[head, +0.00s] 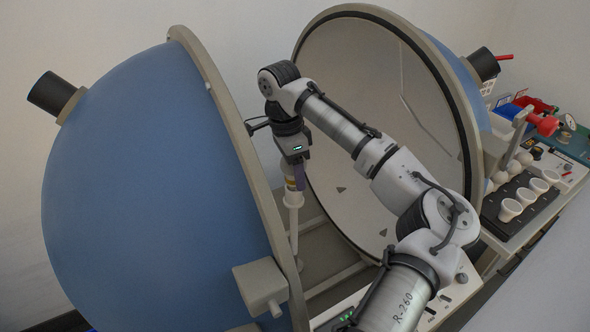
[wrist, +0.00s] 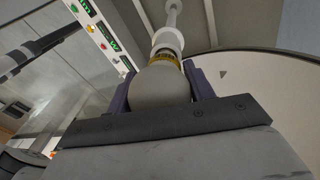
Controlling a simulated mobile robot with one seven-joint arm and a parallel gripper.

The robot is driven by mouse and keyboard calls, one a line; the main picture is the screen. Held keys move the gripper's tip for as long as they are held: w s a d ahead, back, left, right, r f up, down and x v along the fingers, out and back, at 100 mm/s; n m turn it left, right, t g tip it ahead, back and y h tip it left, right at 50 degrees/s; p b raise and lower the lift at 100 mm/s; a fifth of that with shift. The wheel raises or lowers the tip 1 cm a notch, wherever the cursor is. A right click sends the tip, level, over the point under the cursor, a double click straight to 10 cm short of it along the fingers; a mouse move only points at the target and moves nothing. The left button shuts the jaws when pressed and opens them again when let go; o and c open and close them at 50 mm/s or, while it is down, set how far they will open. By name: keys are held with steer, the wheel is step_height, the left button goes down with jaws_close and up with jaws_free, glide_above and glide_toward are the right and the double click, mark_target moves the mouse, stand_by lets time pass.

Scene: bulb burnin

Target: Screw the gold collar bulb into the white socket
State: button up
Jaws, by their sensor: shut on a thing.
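My gripper (head: 294,174) points down between the two halves of the big sphere. In the wrist view its two purple fingers (wrist: 157,72) are shut on the sides of a pale, round bulb (wrist: 160,88). The bulb's gold collar (wrist: 164,56) faces the white socket (wrist: 168,40) and sits right at its mouth, in line with it. The collar also shows in the head view (head: 291,186), just above the white socket (head: 293,200) on its slim upright post (head: 294,240). I cannot tell how deep the collar's thread sits in the socket.
The blue half-sphere (head: 150,180) stands close on the left, and the open half with its pale inside (head: 345,130) stands on the right. A black tray with several white cups (head: 510,210) is on the right bench. A panel with green displays (wrist: 100,32) shows in the wrist view.

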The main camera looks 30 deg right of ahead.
steer(key=m+y, duration=0.1)
steer(key=m, duration=0.4)
steer(key=shift+a+m, duration=0.1)
steer(key=shift+m, duration=0.3)
steer(key=o, duration=0.9)
steer(key=shift+c, duration=0.2)
